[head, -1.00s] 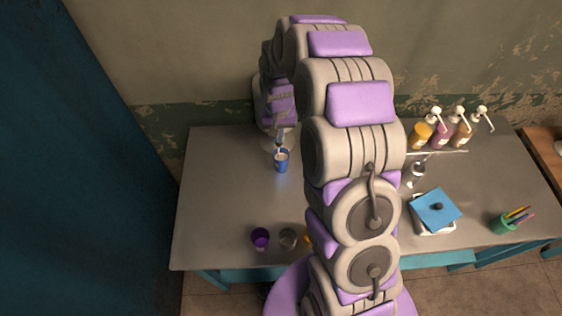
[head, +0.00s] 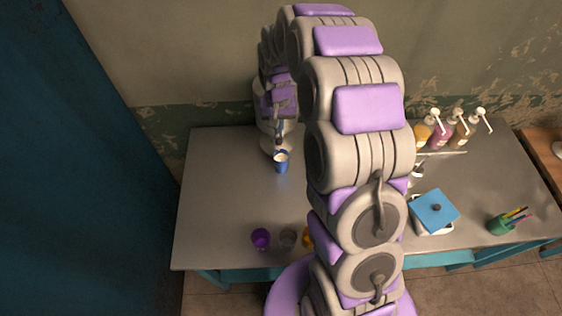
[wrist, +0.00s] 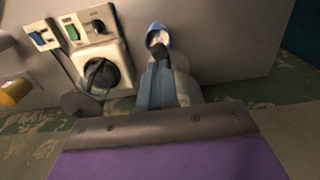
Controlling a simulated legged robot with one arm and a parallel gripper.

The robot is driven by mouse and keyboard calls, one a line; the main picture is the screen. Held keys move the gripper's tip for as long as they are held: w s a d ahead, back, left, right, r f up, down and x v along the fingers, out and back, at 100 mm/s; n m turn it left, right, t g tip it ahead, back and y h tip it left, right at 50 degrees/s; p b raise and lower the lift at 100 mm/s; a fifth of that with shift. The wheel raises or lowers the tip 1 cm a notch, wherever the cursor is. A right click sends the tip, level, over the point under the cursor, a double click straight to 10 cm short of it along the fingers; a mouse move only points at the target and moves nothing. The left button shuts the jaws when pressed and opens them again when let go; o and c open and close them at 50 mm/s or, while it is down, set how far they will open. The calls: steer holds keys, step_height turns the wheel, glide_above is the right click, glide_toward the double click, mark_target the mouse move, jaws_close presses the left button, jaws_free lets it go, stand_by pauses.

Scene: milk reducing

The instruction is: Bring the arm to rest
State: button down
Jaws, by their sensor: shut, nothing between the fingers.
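My gripper (head: 279,140) is at the far left of my arched arm, just behind and above a small blue cup (head: 281,163). It is shut and empty. The blue cup stands upright on the grey table (head: 215,190), with something pale inside. It also shows at the top of the wrist view (wrist: 158,38). I cannot tell from the head view how much space lies between my fingertips and the cup. My arm links hide the middle of the table.
Purple (head: 261,238) and clear (head: 287,238) cups stand at the front edge, an orange one partly hidden by my arm. Pump bottles (head: 441,135), a blue-topped box (head: 434,210) and a pen cup (head: 502,225) stand right. The wall is close behind; the table's left is clear.

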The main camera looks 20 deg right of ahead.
steer(key=shift+r, duration=1.05)
steer(key=shift+s, duration=0.1)
steer(key=shift+s+r, duration=0.25)
steer(key=shift+s, duration=0.05)
steer(key=s+r+n+g+b, duration=0.1)
steer(key=s+b, duration=0.9)
steer(key=s, duration=2.6)
steer(key=shift+s+r+n+g, duration=0.2)
steer(key=shift+r+n+g, duration=0.2)
steer(key=shift+r+n, duration=0.15)
